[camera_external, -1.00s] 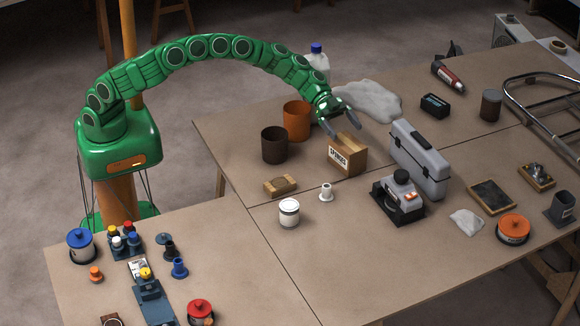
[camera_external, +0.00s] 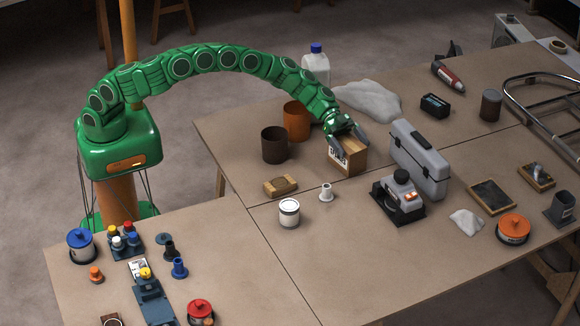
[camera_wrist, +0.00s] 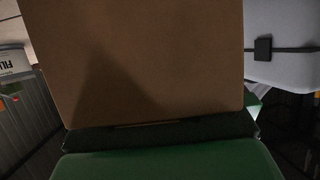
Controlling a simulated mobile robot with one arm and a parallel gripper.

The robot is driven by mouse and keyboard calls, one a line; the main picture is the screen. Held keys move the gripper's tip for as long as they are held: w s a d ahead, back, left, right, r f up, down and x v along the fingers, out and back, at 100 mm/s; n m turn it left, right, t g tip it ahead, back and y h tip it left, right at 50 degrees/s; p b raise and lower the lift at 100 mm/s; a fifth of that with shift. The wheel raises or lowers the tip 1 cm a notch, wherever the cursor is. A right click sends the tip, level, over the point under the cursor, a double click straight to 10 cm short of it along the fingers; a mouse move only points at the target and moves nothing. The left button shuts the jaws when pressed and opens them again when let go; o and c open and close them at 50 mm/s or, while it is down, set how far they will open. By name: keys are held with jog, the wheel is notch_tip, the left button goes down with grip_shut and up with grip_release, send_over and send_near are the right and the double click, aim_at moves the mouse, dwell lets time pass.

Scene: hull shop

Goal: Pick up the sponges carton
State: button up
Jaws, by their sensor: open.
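The sponges carton (camera_external: 352,160) is a brown box with a white label on its front left face. It stands upright on the table, left of the grey toolbox. My gripper (camera_external: 350,147) is open and lowered over the carton, with one finger in front of the labelled face and the other at the top right. The near finger hides part of the label. In the wrist view the carton's plain brown surface (camera_wrist: 150,60) fills the middle, very close, with a shadow on it. I cannot tell whether the fingers touch it.
A grey toolbox (camera_external: 419,158) stands close on the right. A dark brown pot (camera_external: 274,146) and an orange pot (camera_external: 296,120) stand to the left. A white spool (camera_external: 326,192) and a wooden block (camera_external: 281,186) lie in front. A white cloth heap (camera_external: 368,100) lies behind.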

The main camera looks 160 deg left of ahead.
jog(key=c, duration=1.3)
jog(key=shift+r, duration=0.15)
jog(key=shift+c, duration=0.2)
